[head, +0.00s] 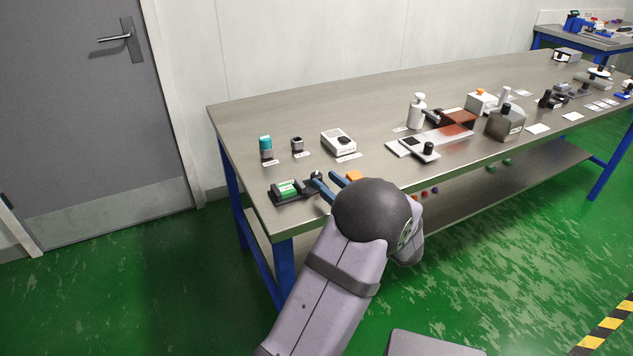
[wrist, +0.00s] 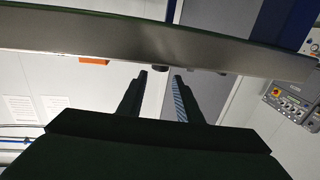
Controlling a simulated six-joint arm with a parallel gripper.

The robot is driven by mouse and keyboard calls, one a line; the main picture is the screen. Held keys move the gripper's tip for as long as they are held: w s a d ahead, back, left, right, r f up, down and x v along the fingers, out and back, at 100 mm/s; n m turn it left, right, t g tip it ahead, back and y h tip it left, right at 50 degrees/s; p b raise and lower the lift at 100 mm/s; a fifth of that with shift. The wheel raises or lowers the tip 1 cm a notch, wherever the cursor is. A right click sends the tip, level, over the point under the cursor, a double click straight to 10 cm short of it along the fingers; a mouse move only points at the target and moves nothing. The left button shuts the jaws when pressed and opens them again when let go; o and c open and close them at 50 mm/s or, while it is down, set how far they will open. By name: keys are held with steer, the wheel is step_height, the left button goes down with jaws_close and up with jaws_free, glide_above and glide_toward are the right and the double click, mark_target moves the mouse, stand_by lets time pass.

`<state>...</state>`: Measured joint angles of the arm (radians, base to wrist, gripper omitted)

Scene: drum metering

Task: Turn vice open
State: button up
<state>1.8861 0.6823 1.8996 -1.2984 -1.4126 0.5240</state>
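The vice (head: 277,196) is a small dark fixture at the near left corner of the steel table, with a green and white piece (head: 288,187) between its jaws. A small dark knob (head: 316,175) shows at its right end, close to my fingers. My gripper (head: 329,184) has two blue fingers spread apart beside the vice's right end. In the wrist view my gripper (wrist: 160,80) is open with a clear gap between the fingers. A dark round part (wrist: 162,68) shows at the table edge beyond the gap; I cannot tell whether it belongs to the vice. No contact is clear.
An orange block (head: 353,176) lies just right of my fingers, partly hidden by my wrist. Behind stand a teal-capped container (head: 265,147), a small dark cup (head: 297,145) and a white box (head: 339,142). The table's front edge (wrist: 215,55) crosses the wrist view above the fingertips.

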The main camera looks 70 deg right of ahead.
mark_target(320, 178)
steer(key=shift+s+a+f, duration=0.2)
steer(key=shift+s, duration=0.2)
steer(key=shift+s+a+f, duration=0.2)
steer(key=shift+s, duration=0.15)
steer(key=shift+x, duration=3.7)
steer(key=shift+y, duration=0.3)
steer(key=c, duration=0.8)
